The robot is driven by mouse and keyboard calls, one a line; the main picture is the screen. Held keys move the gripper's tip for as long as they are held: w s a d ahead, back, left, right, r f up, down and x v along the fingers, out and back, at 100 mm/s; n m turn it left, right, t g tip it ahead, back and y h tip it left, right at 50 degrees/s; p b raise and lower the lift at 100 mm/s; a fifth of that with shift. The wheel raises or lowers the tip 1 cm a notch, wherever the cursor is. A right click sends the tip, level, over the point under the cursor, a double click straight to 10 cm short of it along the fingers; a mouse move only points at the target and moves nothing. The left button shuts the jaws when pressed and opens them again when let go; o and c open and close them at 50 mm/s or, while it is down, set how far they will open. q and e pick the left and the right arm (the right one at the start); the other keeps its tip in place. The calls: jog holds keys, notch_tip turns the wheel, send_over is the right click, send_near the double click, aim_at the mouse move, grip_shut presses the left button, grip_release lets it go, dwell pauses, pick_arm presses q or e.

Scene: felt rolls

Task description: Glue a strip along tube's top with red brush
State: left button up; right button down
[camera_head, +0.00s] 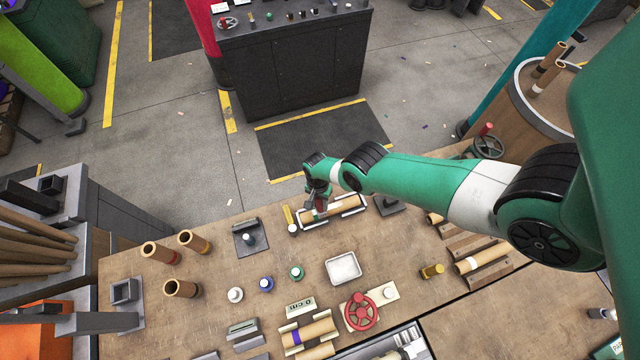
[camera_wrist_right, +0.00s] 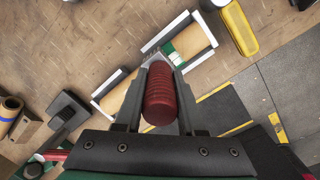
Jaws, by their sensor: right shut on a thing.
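My right gripper (camera_head: 317,203) is shut on the red brush and hangs over the tube at the back edge of the table. In the right wrist view the brush's ribbed red handle (camera_wrist_right: 160,98) sits between the two fingers. The brush's pale tip points down at the tube, and I cannot tell whether it touches. The brown tube (camera_head: 345,208) lies in a white-edged cradle; it also shows in the right wrist view (camera_wrist_right: 192,40). A green patch (camera_wrist_right: 167,50) shows next to the brush tip. The fingers and brush hide the tube's middle. My left gripper is not in view.
A white tray (camera_head: 343,268) stands in front of the cradle, near a red handwheel (camera_head: 361,311). Several small bottles and upright tubes (camera_head: 194,241) stand to the left. A yellow object (camera_wrist_right: 238,27) lies just past the cradle's end. Bare wood lies between these things.

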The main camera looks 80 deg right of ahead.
jog(key=shift+s+d+r+p, duration=0.1)
jog(key=shift+s+d+p, duration=0.3)
jog(key=shift+s, duration=0.2)
jog(key=shift+s+d+r+p, duration=0.1)
jog(key=shift+s+d+p, duration=0.15)
jog(key=shift+s+d, duration=0.25)
jog(key=shift+s+f, duration=0.1)
jog(key=shift+s, duration=0.25)
jog(key=shift+d, duration=0.1)
jog(key=shift+s+d+f+p, duration=0.1)
jog(key=shift+s+d+p, duration=0.1)
jog(key=shift+s+d, duration=0.4)
jog(key=shift+s+d+f+p, duration=0.15)
jog(key=shift+s+d, duration=0.15)
jog(key=shift+s, duration=0.55)
jog(key=shift+r, duration=0.1)
jog(key=shift+s+d+r+p, duration=0.1)
jog(key=shift+s+d+p, duration=0.1)
jog(key=shift+s+d, duration=0.45)
jog(key=shift+s+d+p, duration=0.15)
jog(key=shift+s+d, duration=0.2)
jog(key=shift+s, duration=0.5)
